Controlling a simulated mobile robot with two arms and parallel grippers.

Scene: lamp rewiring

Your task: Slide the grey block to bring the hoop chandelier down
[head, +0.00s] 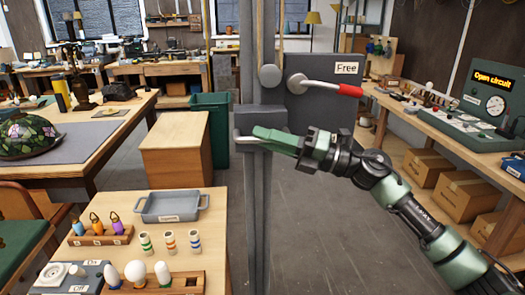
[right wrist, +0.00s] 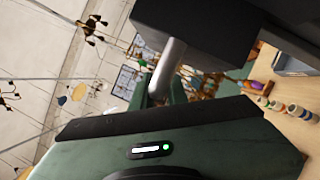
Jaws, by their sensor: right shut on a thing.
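The grey block (head: 261,117) sits on the upright grey post in the middle of the head view, with a pale metal handle bar (head: 243,138) at its front. My right gripper (head: 262,136) reaches in from the right and is shut on this handle, its green fingers hiding part of it. In the right wrist view, the dark block (right wrist: 205,30) and its metal bar (right wrist: 168,68) are close to the fingers. Several hanging lamps show at the upper left there; I cannot tell whether the hoop chandelier is among them. My left gripper is not in view.
A grey box (head: 310,72) labelled "Free", with a red-tipped lever (head: 345,89), is fixed to the post above my gripper. A table (head: 215,215) with a tray (head: 171,207) and bulbs stands lower left. A workbench (head: 435,122) runs along the right.

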